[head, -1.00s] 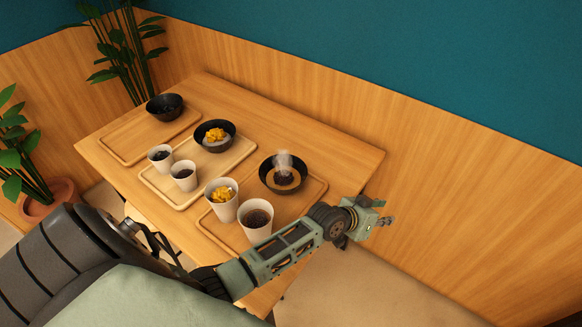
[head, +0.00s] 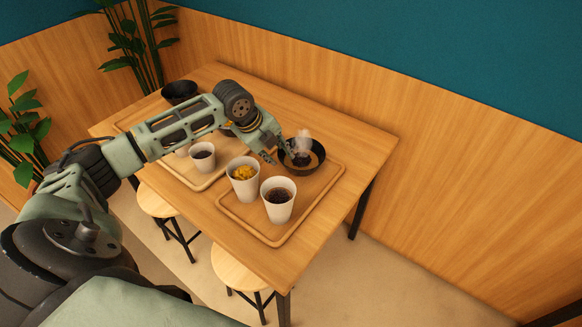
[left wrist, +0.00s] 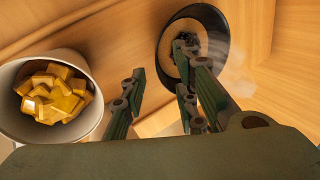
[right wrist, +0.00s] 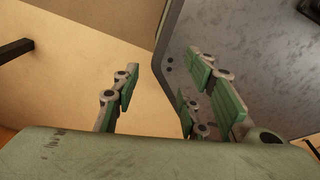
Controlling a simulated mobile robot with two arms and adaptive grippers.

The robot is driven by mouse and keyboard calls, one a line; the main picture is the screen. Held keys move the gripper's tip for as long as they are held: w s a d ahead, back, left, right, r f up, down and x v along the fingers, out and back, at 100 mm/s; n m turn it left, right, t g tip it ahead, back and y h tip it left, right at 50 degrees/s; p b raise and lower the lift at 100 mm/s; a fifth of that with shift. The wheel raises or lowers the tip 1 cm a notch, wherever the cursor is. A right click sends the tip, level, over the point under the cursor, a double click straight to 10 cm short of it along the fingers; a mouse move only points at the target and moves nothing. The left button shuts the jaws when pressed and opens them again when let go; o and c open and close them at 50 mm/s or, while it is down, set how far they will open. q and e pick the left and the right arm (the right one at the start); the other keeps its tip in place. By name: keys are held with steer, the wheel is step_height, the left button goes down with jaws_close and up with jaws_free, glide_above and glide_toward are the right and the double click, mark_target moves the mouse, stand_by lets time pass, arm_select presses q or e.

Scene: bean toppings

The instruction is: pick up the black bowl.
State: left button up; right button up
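A black bowl (head: 319,163) with brown contents, a dark topping and steam above it stands on the nearest wooden tray (head: 312,194). It also shows at the top of the left wrist view (left wrist: 222,32). My left gripper (head: 279,154) is open at the bowl's left side, its fingers apart. In the left wrist view one side's fingers overlap the bowl's near rim; I cannot tell whether they touch. Another black bowl (head: 180,90) stands at the table's far left, partly behind my arm. A middle bowl is mostly hidden by that arm. My right gripper (right wrist: 163,85) is open and empty, away from the table.
A white cup with yellow cubes (head: 246,195) and a white cup with dark contents (head: 278,212) stand on the same tray, close to the bowl. Another cup (head: 202,163) is on the middle tray. The wooden wall (head: 450,190) runs behind the table; stools (head: 240,272) stand below.

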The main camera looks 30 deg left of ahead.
arm_select(q)
steer(key=p+x, duration=0.1)
steer(key=x, duration=0.5)
steer(key=shift+d+f, duration=0.25)
steer(key=shift+f, duration=0.15)
steer(key=shift+w+f, duration=0.2)
steer(key=shift+f, duration=0.3)
arm_select(e)
steer(key=shift+w+d+r, duration=0.15)
steer(key=shift+w+r, duration=0.25)
steer(key=shift+w, duration=0.2)
arm_select(q)
jaws_close()
arm_select(e)
steer(key=shift+s+a, duration=0.1)
steer(key=shift+a, duration=0.15)
